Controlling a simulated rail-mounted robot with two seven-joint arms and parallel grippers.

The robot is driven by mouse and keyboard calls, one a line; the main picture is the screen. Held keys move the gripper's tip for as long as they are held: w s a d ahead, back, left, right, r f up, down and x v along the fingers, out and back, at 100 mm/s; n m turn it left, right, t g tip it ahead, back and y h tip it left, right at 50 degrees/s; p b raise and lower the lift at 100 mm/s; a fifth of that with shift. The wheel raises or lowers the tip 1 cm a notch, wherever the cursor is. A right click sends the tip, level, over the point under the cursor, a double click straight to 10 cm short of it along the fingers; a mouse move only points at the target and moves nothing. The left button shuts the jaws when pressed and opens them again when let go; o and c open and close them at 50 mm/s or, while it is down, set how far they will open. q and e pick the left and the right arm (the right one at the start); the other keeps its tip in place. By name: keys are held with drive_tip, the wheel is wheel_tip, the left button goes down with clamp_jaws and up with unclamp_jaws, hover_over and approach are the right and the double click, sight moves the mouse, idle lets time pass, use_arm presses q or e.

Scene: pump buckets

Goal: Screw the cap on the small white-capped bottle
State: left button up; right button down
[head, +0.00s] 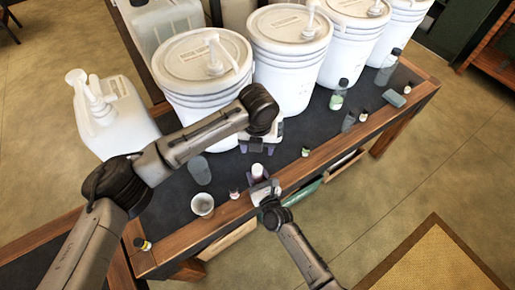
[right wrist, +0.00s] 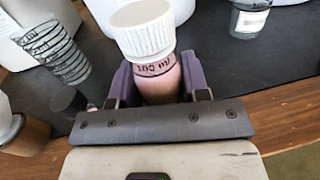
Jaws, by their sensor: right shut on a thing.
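The small white-capped bottle (right wrist: 160,80) has a pinkish body with dark lettering and a ribbed white cap (right wrist: 140,30). It stands upright between the purple fingers of my right gripper (right wrist: 153,88), which is shut on its body. The cap sits on top of the bottle; I cannot tell how tightly. In the head view the bottle (head: 257,171) shows just above my right gripper (head: 263,187), near the table's front edge. My left gripper (head: 257,147) is behind the bottle, apart from it, with its fingers spread and nothing seen between them.
White pump buckets (head: 203,75) line the back of the dark table. Another small bottle (head: 305,152) stands to the right. The wooden front edge is close.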

drive_tip(key=c, duration=0.5)
unclamp_jaws()
drive_tip(key=v, duration=1.4)
drive_tip(key=shift+a, duration=0.1)
drive_tip(key=shift+w, duration=0.1)
